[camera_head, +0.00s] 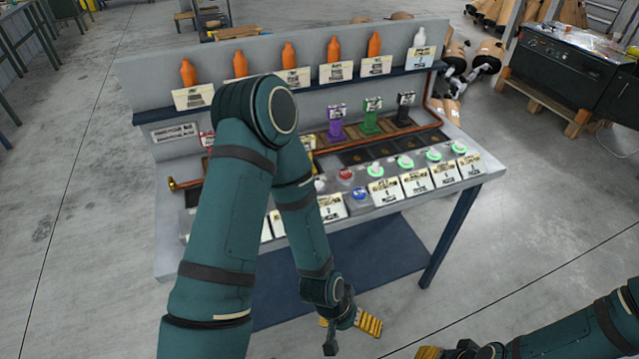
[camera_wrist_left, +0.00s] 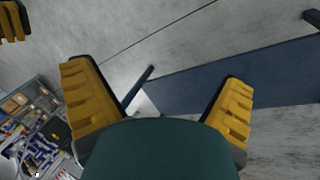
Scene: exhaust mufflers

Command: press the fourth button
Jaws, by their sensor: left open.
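A workbench panel (camera_head: 280,205) carries a row of coloured push buttons. On its right are several green ones, among them a green button (camera_head: 375,170), another green button (camera_head: 404,161) and the far right green button (camera_head: 459,147). A red button (camera_head: 345,174) and a blue button (camera_head: 360,193) sit left of these. My left arm hides the panel's left part, so I cannot tell which button is the fourth. My left gripper (camera_head: 347,325) is open and empty, below and in front of the bench; its spread yellow fingers show in the left wrist view (camera_wrist_left: 160,108). My right gripper (camera_head: 432,352) is mostly cut off at the bottom edge.
White labelled cards (camera_head: 415,184) stand before the buttons. Orange bottles (camera_head: 333,50) and a white bottle (camera_head: 420,37) stand on the upper shelf, with coloured stands (camera_head: 371,116) below. A copper pipe (camera_head: 350,143) crosses the bench. The floor (camera_head: 540,220) at right is clear.

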